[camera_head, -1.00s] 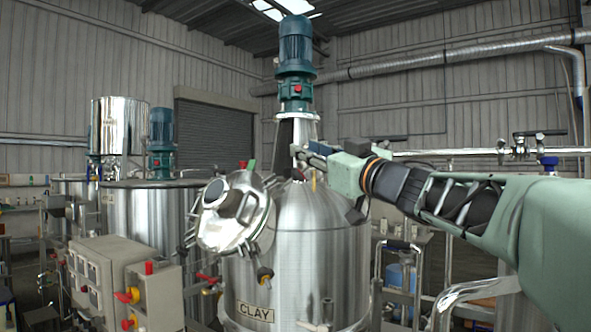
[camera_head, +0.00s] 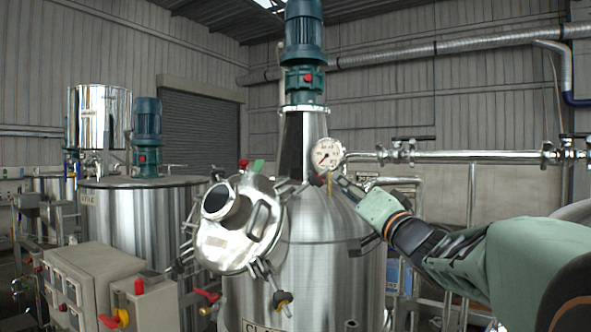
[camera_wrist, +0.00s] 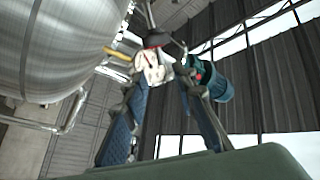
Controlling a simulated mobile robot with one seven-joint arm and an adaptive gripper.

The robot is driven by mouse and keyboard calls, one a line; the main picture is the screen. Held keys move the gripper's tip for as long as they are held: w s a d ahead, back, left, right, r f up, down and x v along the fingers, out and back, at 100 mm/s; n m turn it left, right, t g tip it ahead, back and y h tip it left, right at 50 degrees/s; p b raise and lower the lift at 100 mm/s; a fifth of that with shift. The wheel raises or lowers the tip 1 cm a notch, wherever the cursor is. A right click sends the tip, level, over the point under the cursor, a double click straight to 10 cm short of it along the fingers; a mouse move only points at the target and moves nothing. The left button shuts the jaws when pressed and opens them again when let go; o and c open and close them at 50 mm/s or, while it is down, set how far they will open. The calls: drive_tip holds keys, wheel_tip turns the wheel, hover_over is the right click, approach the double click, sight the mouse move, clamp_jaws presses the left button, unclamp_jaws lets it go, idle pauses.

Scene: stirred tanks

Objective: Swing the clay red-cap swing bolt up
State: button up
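The clay tank (camera_head: 325,265) is a steel vessel with its name plate (camera_head: 262,327) cut off at the bottom of the head view. Its round hatch lid (camera_head: 225,245) faces forward at the left of the dome. A red cap (camera_head: 243,163) shows at the lid's upper edge, beside a green one (camera_head: 258,167); the bolt's shaft is mostly hidden. My gripper (camera_head: 343,183) is right of the lid and the red cap, beside the tank's dome and below a gauge. In the wrist view my gripper (camera_wrist: 162,85) has its fingers spread, with no held object visible.
The white gauge (camera_head: 327,154) stands by the tank's neck, close to my gripper. A control box (camera_head: 88,280) is at lower left. A pipe with valves (camera_head: 450,157) runs behind my arm.

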sight(326, 171)
drive_tip(key=p+x, duration=0.2)
drive_tip(key=x, duration=0.8)
drive_tip(key=shift+w+r+p, duration=0.1)
drive_tip(key=shift+w+p, duration=0.1)
drive_tip(key=shift+p, duration=0.15)
clamp_jaws()
